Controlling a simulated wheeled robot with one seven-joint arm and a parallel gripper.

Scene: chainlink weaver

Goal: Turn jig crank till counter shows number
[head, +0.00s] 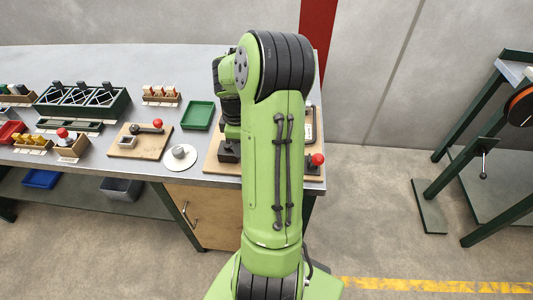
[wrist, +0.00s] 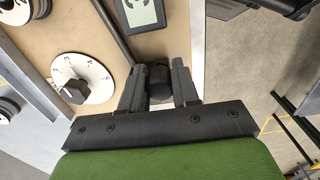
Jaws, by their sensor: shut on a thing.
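In the wrist view, the jig crank's dark cylindrical handle (wrist: 160,82) sits between the two fingers of my gripper (wrist: 160,88), which is shut on it. A dark crank bar (wrist: 118,35) runs from the top left toward this handle. A framed grey counter display (wrist: 140,14) is at the top; its dark marking is cut by the frame edge, and I cannot read it surely. In the head view, my green arm hides the gripper, the crank and most of the wooden jig board (head: 213,163).
A white dial (wrist: 96,72) with a black knob lies left of the gripper. In the head view, a red-knobbed lever (head: 318,159) stands at the bench's right end. A green tray (head: 198,115), another lever board (head: 152,147) and a white disc (head: 171,164) are left of my arm.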

